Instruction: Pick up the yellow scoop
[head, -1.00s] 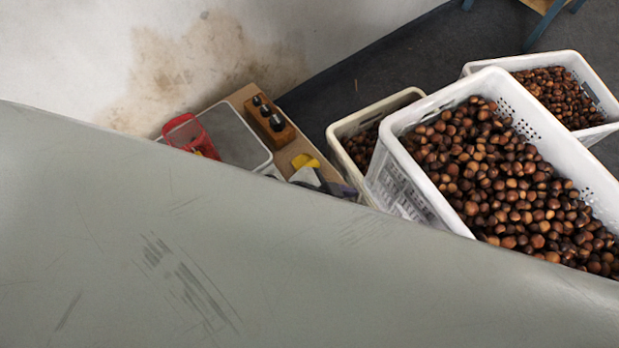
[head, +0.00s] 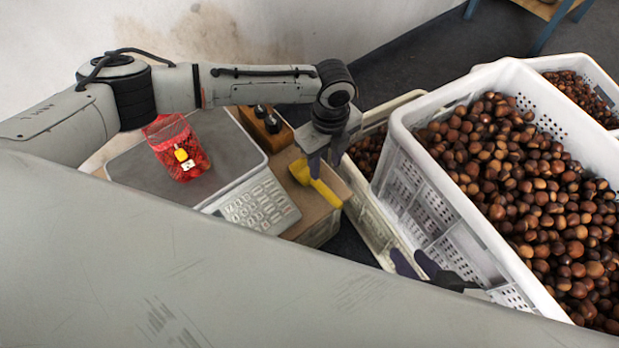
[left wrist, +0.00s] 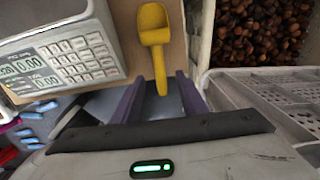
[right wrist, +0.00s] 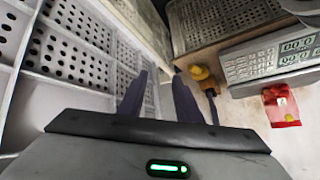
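The yellow scoop (head: 317,185) lies on the brown board beside the scale. In the left wrist view its bowl (left wrist: 154,24) points away from me and its handle runs back between my fingertips. My left gripper (head: 325,168) is open above the scoop, with the handle between its fingers but no visible grip on it. Its fingers also show in the left wrist view (left wrist: 160,88). My right gripper (head: 425,268) is open and empty, low beside the white crate; its fingers show in the right wrist view (right wrist: 158,85). The scoop appears small and partly covered there (right wrist: 199,73).
A wooden block (head: 264,132) with dark knobs is behind. Large white crates (head: 440,210) of chestnuts fill the right. A narrower cream crate (head: 370,212) borders the board.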

